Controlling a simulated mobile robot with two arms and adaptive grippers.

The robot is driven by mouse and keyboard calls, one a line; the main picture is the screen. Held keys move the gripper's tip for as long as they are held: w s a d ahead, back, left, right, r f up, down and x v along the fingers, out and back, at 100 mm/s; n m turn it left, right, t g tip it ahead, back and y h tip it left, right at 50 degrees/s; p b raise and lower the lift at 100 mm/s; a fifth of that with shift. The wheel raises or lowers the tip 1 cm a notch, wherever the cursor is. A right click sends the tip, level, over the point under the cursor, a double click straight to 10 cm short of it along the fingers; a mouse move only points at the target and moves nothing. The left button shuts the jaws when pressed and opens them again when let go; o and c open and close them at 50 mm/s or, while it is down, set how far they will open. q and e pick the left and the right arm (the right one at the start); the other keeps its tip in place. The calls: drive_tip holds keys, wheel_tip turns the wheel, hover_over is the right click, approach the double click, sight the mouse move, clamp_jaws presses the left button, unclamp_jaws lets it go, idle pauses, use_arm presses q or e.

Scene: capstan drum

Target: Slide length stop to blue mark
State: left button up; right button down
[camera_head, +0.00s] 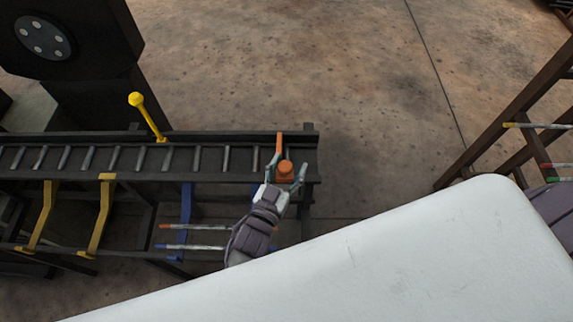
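The orange length stop (285,170) stands near the right end of a dark roller conveyor (100,177), with a thin upright orange plate beside it. My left gripper (286,167) reaches it from below. Its two light teal fingers are spread on either side of the orange knob. I cannot tell whether they touch it. A blue piece (186,205) shows on the conveyor's near side, left of the gripper; I cannot tell whether it is the blue mark or a support. My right gripper is not in view; only a grey arm part shows at the right edge.
A yellow lever with a ball knob (135,99) rises behind the conveyor. Yellow brackets (101,215) and thin striped rods (190,227) sit on its near side. A dark rack (510,110) stands at right. The concrete floor behind is clear.

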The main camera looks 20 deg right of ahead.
use_arm(q)
drive_tip(key=shift+a, duration=0.1)
drive_tip(key=shift+s+a, duration=0.25)
drive_tip(key=shift+a, duration=0.15)
drive_tip(key=v, duration=1.1)
drive_tip(key=shift+s+d, duration=0.1)
